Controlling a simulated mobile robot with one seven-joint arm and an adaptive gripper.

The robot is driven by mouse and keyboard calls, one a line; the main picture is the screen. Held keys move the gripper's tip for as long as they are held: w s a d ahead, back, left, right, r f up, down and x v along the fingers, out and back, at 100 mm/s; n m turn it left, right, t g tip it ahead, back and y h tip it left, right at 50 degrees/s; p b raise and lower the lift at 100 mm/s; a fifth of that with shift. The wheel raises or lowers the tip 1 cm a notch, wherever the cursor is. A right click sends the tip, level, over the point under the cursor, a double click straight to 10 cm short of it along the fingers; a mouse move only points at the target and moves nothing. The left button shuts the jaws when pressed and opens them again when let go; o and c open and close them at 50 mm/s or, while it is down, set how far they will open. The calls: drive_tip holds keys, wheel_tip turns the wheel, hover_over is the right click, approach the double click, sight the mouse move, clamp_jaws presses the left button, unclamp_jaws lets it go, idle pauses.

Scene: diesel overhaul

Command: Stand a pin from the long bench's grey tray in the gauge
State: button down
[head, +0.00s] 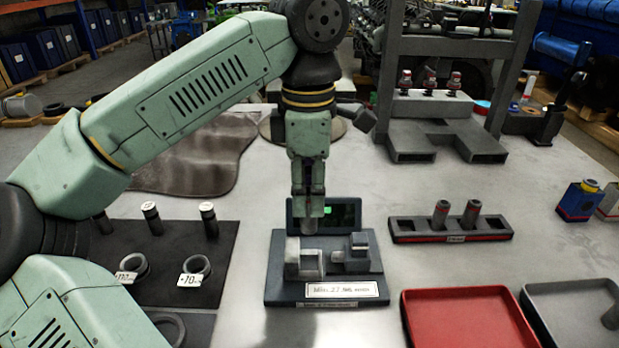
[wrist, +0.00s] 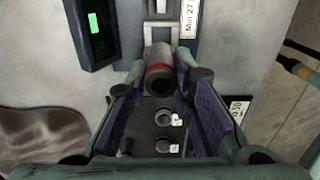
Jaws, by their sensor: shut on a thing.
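My gripper (head: 309,196) points straight down over the gauge (head: 325,291) in the head view. In the wrist view it is shut on a grey pin (wrist: 159,80) with a red band, held between the purple finger pads. The gauge has a dark base, pale blocks, a label plate and a screen with a green readout (wrist: 94,22). The pin is above or close to the gauge blocks; I cannot tell whether it touches them. The grey tray (head: 541,318) is at the lower right, with a dark pin (head: 611,318) in it.
A red tray (head: 409,325) lies left of the grey tray. A dark rack (head: 406,228) with two upright pins stands right of the gauge. A black mat (head: 130,240) with upright pins and labelled rings lies left. A grey press frame (head: 447,46) stands behind.

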sight(309, 229)
drive_tip(key=shift+s+f+b, duration=0.2)
drive_tip(key=shift+f+b, duration=0.1)
drive_tip(key=shift+f, duration=0.15)
drive_tip(key=shift+f+b, duration=0.85)
drive_tip(key=shift+f, duration=0.3)
drive_tip(key=shift+f, duration=0.2)
drive_tip(key=shift+f+b, duration=0.4)
drive_tip(key=shift+b, duration=0.05)
drive_tip(key=shift+f, duration=0.2)
drive_tip(key=shift+f+b, duration=0.35)
drive_tip(key=shift+b, duration=0.1)
drive_tip(key=shift+f, duration=0.15)
idle(0.4)
drive_tip(key=shift+f+b, duration=0.45)
drive_tip(key=shift+f, duration=0.25)
